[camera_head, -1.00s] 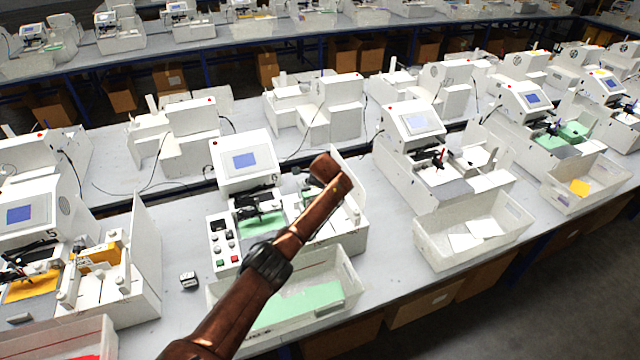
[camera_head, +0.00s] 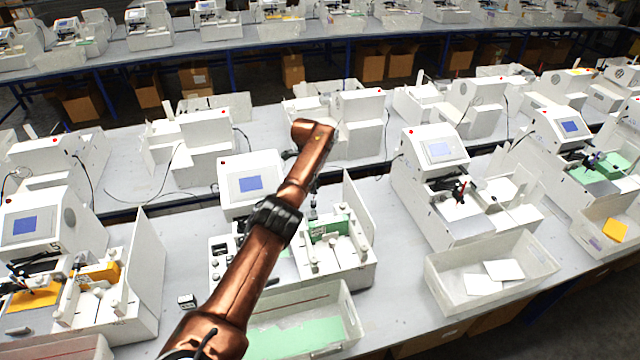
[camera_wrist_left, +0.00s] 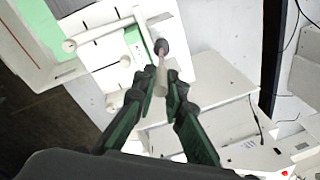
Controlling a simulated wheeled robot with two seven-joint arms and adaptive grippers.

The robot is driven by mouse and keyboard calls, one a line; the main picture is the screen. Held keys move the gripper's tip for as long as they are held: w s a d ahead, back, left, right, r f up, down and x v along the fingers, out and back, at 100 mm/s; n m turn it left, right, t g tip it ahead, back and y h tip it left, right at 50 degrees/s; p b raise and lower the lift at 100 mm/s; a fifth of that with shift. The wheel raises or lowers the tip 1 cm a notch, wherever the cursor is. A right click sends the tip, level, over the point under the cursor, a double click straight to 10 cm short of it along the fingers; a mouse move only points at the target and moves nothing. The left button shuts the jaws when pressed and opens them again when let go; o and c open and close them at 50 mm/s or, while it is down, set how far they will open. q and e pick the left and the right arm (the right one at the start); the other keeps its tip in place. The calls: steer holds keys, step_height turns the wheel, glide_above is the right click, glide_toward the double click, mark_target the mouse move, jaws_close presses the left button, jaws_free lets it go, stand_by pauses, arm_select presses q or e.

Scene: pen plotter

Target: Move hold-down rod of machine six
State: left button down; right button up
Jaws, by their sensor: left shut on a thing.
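Machine six (camera_head: 252,184) is the white plotter with a blue screen in the middle of the head view, partly hidden behind my copper left arm. My left gripper (camera_wrist_left: 163,84) reaches down over the machine's right part. It is shut on a pale rod (camera_wrist_left: 161,76) with a dark round end (camera_wrist_left: 160,46), which appears to be the hold-down rod. In the head view, my arm hides most of the gripper and rod. A green piece (camera_head: 330,228) stands upright among white posts beside the gripper. My right gripper is not in view.
A white tray (camera_head: 352,318) with green sheets stands in front of the machine. Similar plotters stand left (camera_head: 30,222) and right (camera_head: 437,150). An upright white panel (camera_head: 358,212) borders the machine on the right. A small dark-topped block (camera_head: 187,301) lies on the table.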

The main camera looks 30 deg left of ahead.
arm_select(q)
steer(key=shift+a+f, duration=0.1)
steer(key=shift+a, duration=0.05)
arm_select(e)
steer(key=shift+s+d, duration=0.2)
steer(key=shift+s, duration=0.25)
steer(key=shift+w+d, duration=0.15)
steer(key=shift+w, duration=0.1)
arm_select(q)
steer(key=c, duration=2)
jaws_free()
steer(key=shift+o, duration=0.2)
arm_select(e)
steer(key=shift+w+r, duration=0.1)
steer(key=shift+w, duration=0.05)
arm_select(q)
steer(key=shift+r, duration=0.3)
step_height(320, 180, up, 11)
steer(key=s, duration=0.1)
steer(key=shift+s+a+r, duration=0.15)
steer(key=shift+s+a, duration=0.05)
steer(key=shift+s, duration=0.05)
